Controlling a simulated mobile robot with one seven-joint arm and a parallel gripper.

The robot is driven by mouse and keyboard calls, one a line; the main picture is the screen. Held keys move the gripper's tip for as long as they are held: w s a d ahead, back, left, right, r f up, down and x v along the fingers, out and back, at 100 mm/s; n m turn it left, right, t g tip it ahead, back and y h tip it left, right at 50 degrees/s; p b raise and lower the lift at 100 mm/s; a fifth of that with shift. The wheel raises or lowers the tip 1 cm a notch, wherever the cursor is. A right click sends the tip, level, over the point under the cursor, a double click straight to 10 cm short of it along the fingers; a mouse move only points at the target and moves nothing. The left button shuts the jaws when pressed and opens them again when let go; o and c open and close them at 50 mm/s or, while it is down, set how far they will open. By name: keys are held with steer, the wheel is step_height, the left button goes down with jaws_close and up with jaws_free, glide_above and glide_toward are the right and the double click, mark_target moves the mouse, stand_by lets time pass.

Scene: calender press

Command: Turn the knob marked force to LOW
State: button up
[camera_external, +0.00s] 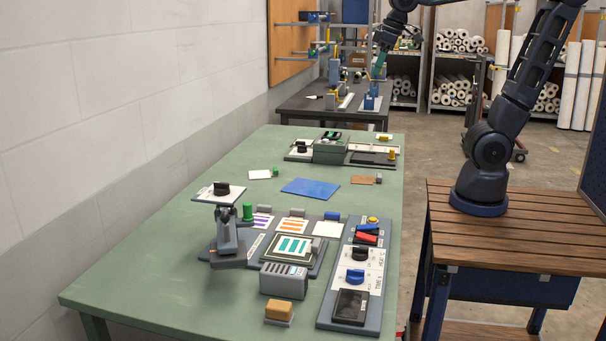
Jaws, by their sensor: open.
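A control panel (325,312) lies along the right side of the green table. On its white labelled plate sit a black knob (360,253) and a blue knob (355,276). The lettering is too small to read, so I cannot tell which knob is marked force or where LOW is. Other black knobs sit on a white plate at the left (222,188) and on a unit farther back (302,146). My gripper (379,68) is high at the top, pointing down, small against the cluttered background. It is open and well apart from the panel knobs.
The panel also has red and black switches (367,237) and a yellow button (373,220). Beside it are a grey slotted block (284,280), a yellow-tan block (279,309) and a grey clamp-like device (228,238). The green table's (170,285) left front is clear.

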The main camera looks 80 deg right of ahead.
steer(key=w+a+r+g, duration=0.1)
steer(key=w+a+r, duration=0.1)
steer(key=w+a, duration=0.8)
steer(key=g, duration=0.3)
glide_above(221, 183)
step_height(221, 183, down, 16)
step_height(221, 183, down, 10)
steer(key=shift+d+f, duration=0.1)
steer(key=c, duration=1)
